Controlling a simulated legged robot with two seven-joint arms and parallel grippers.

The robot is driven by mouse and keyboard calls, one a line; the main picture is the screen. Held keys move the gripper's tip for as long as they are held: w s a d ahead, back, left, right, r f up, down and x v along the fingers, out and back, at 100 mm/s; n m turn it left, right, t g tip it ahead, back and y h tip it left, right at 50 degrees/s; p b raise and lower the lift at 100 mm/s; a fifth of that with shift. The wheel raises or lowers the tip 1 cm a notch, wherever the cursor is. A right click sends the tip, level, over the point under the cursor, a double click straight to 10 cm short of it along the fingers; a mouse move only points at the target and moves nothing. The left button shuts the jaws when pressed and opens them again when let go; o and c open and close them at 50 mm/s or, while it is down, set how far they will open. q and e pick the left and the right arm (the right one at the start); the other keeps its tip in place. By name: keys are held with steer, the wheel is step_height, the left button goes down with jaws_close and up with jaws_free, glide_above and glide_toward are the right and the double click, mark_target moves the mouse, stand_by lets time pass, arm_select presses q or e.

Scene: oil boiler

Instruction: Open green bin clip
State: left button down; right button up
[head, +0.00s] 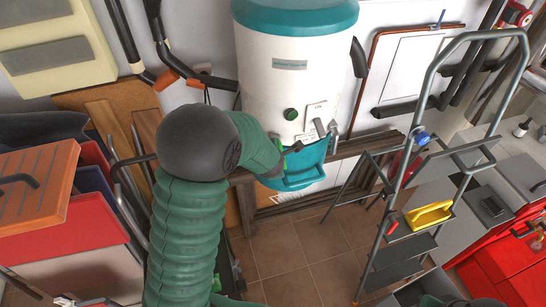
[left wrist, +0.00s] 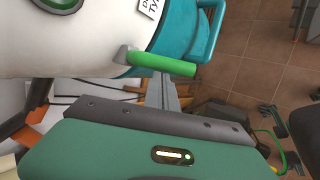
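The green clip (left wrist: 162,64) shows in the left wrist view as a green grip on a grey metal lever. It sits beside the white boiler drum (left wrist: 85,40) and the teal bin (left wrist: 182,30). In the head view the teal bin (head: 304,165) is at the drum's lower end. My left gripper (head: 290,149) is close beside the bin's upper left edge. The finger opening is not clear. My right gripper is not clearly visible.
A grey stepladder (head: 410,200) with a yellow tray item (head: 430,213) stands right of the bin. A wooden frame (head: 345,152) runs behind the bin. Red cabinets (head: 500,262) are at the far right. Tiled floor (head: 300,250) is open below the bin.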

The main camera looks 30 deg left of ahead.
steer(key=shift+r, duration=0.1)
steer(key=shift+r+p, duration=0.6)
steer(key=shift+p, duration=0.1)
